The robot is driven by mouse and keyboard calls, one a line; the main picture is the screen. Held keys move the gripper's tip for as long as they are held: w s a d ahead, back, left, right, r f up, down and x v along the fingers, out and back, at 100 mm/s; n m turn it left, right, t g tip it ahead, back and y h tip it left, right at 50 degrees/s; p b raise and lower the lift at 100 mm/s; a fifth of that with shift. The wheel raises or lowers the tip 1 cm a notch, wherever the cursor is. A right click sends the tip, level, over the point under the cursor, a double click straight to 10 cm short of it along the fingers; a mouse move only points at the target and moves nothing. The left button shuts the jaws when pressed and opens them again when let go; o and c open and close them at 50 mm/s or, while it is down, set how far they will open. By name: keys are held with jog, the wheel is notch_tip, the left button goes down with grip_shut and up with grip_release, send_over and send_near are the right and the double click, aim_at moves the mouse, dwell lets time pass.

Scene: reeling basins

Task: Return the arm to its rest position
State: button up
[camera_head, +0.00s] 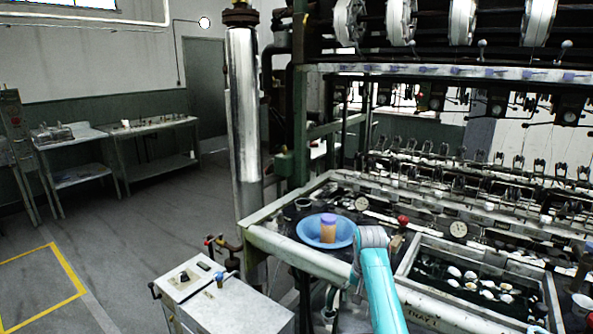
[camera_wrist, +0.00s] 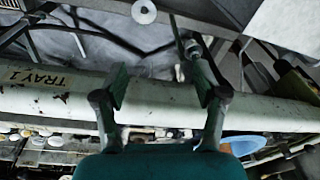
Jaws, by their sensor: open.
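My teal arm rises from the bottom of the head view, in front of the reeling bench (camera_head: 297,251). My gripper (camera_wrist: 160,85) shows in the wrist view with its two dark fingers spread apart and nothing between them. Behind the fingers runs the pale front rail (camera_wrist: 65,100) marked TRAY 1; I cannot tell how far it is from them. In the head view the gripper is mostly hidden by the arm.
A blue bowl (camera_head: 311,240) holding an orange-brown cup (camera_head: 328,231) stands on the bench just left of my arm. A basin (camera_head: 408,262) with several white cocoons lies right. A white cabinet (camera_head: 235,310) and metal column (camera_head: 244,120) stand left.

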jog(key=s+f+t, duration=0.1)
jog(key=s+f, duration=0.3)
jog(key=f, duration=0.3)
jog(key=s+f+n+t, duration=0.1)
jog(key=s+f, duration=0.3)
jog(key=f, duration=0.3)
jog(key=s+f+t, duration=0.1)
jog(key=s+f, duration=0.3)
jog(key=f, duration=0.3)
jog(key=s+f+t, duration=0.2)
jog(key=s+f, duration=0.2)
jog(key=s, duration=0.5)
jog(key=s+f+t, duration=0.1)
jog(key=s+f, duration=0.2)
jog(key=s, duration=0.6)
jog(key=s+r+n+t, duration=0.15)
jog(key=s+r, duration=0.25)
jog(key=s, duration=0.7)
jog(key=s+r+n+t, duration=0.1)
jog(key=s+r+t, duration=0.15)
jog(key=s, duration=0.75)
jog(key=s+r+t, duration=0.1)
jog(key=s+r, duration=0.6)
jog(key=r, duration=0.4)
jog(key=s+r+t, duration=0.2)
jog(key=s+r, duration=0.5)
jog(key=r, duration=0.3)
jog(key=shift+r, duration=0.35)
jog(key=shift+s+n, duration=0.1)
jog(key=shift+n, duration=0.15)
